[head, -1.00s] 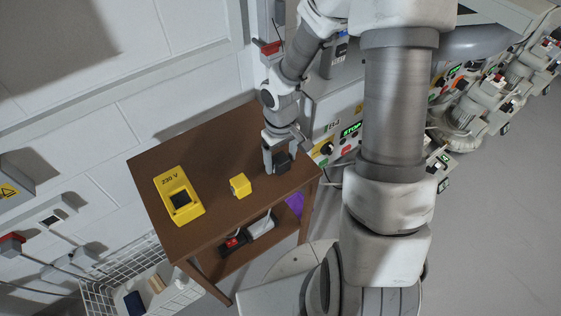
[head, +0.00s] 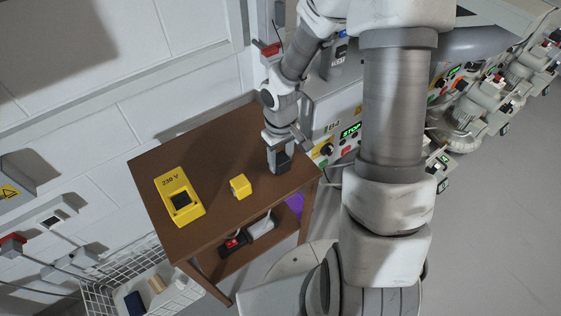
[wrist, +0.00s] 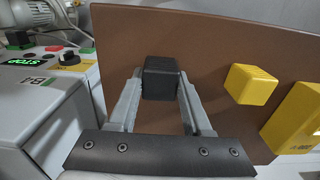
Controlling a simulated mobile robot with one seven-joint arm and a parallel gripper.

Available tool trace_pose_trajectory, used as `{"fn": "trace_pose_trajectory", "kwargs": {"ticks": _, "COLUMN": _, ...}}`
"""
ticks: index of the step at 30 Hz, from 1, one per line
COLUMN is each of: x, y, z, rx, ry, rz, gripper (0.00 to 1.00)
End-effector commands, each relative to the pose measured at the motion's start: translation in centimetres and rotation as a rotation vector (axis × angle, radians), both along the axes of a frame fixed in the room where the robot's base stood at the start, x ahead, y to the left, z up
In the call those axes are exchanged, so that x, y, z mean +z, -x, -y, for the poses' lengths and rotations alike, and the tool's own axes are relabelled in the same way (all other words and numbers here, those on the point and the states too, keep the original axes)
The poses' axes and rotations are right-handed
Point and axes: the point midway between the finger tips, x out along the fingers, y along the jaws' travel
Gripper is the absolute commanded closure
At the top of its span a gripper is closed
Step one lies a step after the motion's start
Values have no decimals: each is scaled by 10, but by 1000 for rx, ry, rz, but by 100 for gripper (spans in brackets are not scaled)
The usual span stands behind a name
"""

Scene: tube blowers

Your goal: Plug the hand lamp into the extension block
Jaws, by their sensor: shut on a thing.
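A black block (head: 281,158), perhaps the plug, is between the fingers of my gripper (head: 281,168) at the table's right corner. The wrist view shows this black block (wrist: 160,79) held between both fingertips (wrist: 160,88). My gripper is shut on it. Whether it touches the tabletop I cannot tell. A yellow block marked 230 V (head: 172,184), apparently the extension block, lies on the left of the table with a dark square recess in its top. Its corner shows at the right of the wrist view (wrist: 297,138). I cannot make out a hand lamp for certain.
A small yellow cube (head: 240,186) sits on the brown table (head: 215,150) between the black block and the 230 V block. The lower shelf holds a white and dark item (head: 262,227). A grey machine (head: 325,115) stands right behind the table, a wire basket (head: 120,285) at left.

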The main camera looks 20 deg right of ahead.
Motion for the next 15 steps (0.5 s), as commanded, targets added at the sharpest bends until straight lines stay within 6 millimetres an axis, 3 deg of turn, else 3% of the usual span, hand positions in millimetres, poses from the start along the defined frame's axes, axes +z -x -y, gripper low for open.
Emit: {"fn": "trace_pose_trajectory", "kwargs": {"ticks": 15, "x": 29, "y": 0, "z": 0, "rx": -1, "ry": 0, "rz": 0, "gripper": 100}}
